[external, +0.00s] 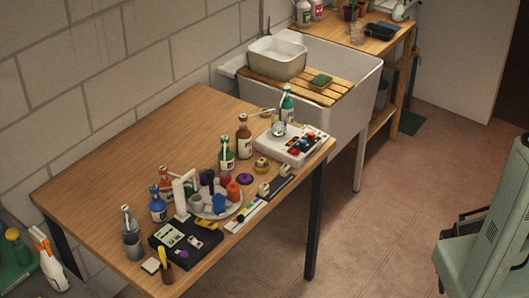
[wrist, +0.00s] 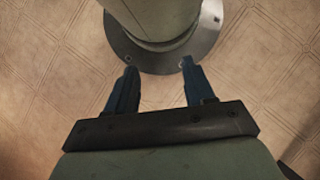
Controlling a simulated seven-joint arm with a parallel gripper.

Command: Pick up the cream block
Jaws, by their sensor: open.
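A small cream block (external: 150,265) lies near the front left edge of the wooden table in the external view, beside a black tray (external: 187,243). A yellow-topped dark item stands close to its right. It is small in the picture, so its exact shape is hard to tell. My gripper (wrist: 158,66) shows in the wrist view with its two blue fingers spread apart and nothing between them. It is over the tiled floor near my own base, away from the table. The cream block is not in the wrist view. My gripper does not clearly show in the external view.
The wooden table (external: 120,165) is crowded along its front with bottles, a round tray of cups (external: 216,211) and a white tray (external: 290,145). Its back left is bare. A sink (external: 340,85) stands behind it. Tiled floor lies open between the table and my arm.

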